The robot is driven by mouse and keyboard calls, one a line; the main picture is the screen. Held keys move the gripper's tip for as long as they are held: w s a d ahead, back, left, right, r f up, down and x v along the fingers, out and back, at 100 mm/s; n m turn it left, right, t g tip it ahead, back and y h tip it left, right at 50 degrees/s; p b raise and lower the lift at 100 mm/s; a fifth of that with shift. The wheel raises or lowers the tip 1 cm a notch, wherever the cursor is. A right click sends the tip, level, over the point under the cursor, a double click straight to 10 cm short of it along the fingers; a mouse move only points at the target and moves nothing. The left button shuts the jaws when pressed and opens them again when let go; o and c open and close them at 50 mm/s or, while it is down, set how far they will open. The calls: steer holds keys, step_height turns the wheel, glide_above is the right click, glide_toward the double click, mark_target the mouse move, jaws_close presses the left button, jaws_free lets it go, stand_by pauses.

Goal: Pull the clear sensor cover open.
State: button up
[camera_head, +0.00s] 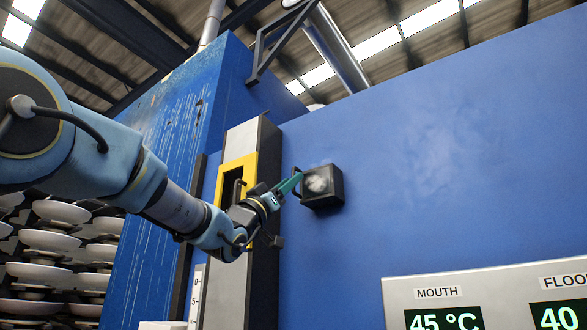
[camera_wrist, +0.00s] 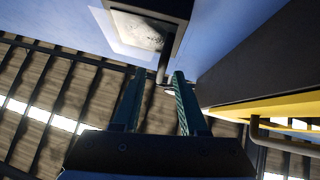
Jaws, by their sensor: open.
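The sensor box (camera_head: 322,188) is small, dark and square, mounted on the blue wall, with a cloudy pale face under its cover. A dark bar handle (camera_head: 297,177) stands out at its left side. In the wrist view the box (camera_wrist: 178,12) is at the top, with its pale window (camera_wrist: 138,32) and the handle (camera_wrist: 163,66) pointing down from it. My gripper (camera_head: 296,178) reaches the handle from the lower left. In the wrist view its teal fingers (camera_wrist: 159,76) are apart, with the handle's end between the tips. I cannot tell whether either finger touches it. The cover looks shut.
A yellow-framed opening (camera_head: 236,168) with a dark handle lies just left of my gripper; its yellow edge (camera_wrist: 275,107) is close on the right in the wrist view. A temperature panel (camera_head: 480,285) is at lower right. Stacked insulators (camera_head: 50,240) stand at left. The blue wall right of the box is clear.

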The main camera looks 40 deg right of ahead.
steer(key=shift+p+x, duration=0.5)
steer(key=shift+x, duration=0.7)
steer(key=shift+c, duration=0.3)
jaws_close()
